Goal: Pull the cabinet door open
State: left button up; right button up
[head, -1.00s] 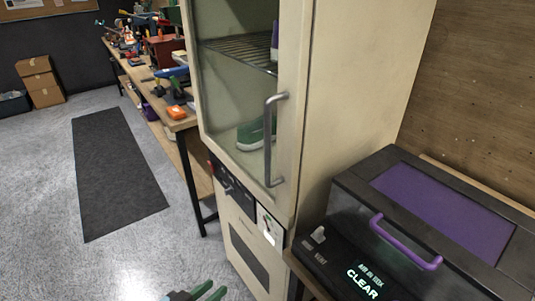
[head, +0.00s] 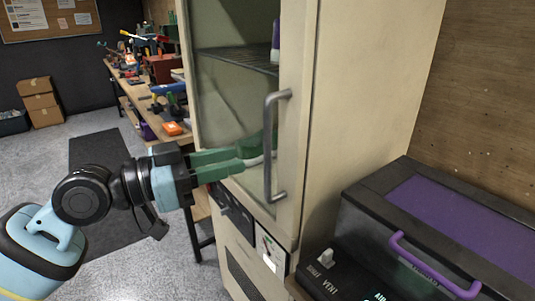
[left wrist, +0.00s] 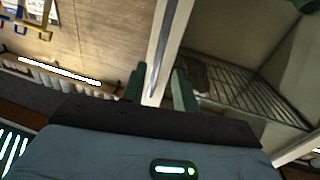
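The cream cabinet's door (head: 293,60) has a glass pane and looks closed. Its upright grey bar handle (head: 269,150) is on the right side of the door. My left gripper (head: 241,159) is open, its green fingers pointing right at the handle, just left of it in the head view. In the left wrist view the handle (left wrist: 158,62) shows between and beyond the two spread fingers (left wrist: 158,84); I cannot tell whether they touch it. My right gripper is out of view.
A dark box with a purple lid panel and purple handle (head: 430,268) stands right of the cabinet. A workbench with tools (head: 172,128) is behind on the left. A dark mat (head: 95,150) lies on the floor, with clear floor around it.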

pick_arm(q)
jog(key=shift+r+p+x, duration=0.2)
jog(key=shift+p+x, duration=0.65)
jog(key=shift+x, duration=3.1)
jog(key=shift+c, duration=0.3)
grip_shut()
